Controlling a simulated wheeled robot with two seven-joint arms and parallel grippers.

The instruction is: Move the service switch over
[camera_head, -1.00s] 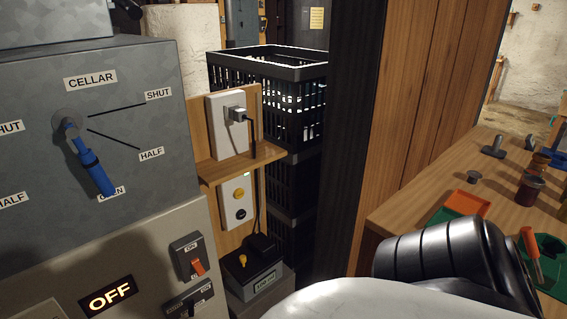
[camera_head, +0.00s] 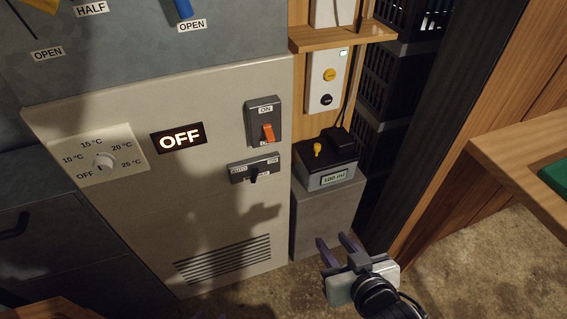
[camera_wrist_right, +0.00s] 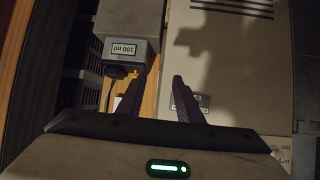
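Two switches sit on the pale cabinet front. The upper one (camera_head: 263,121) has an orange lever, down towards its lower label. The lower one (camera_head: 254,170) is dark, with a small black toggle and labels AUTO and ON; its lower label is too small to read, so I cannot tell which is the service switch. My right gripper (camera_head: 333,239) is open and empty, below and right of both switches, apart from the cabinet. In the right wrist view its fingers (camera_wrist_right: 159,77) are spread with nothing between them. A purple sliver at the head view's bottom edge may be my left gripper (camera_head: 210,316).
A lit OFF display (camera_head: 180,137) and a temperature dial (camera_head: 103,161) are on the cabinet. A box marked 100 ml (camera_head: 332,178) stands on a grey block (camera_head: 325,212) right of it. A wooden bench edge (camera_head: 515,180) is at right. Floor beside my right gripper is clear.

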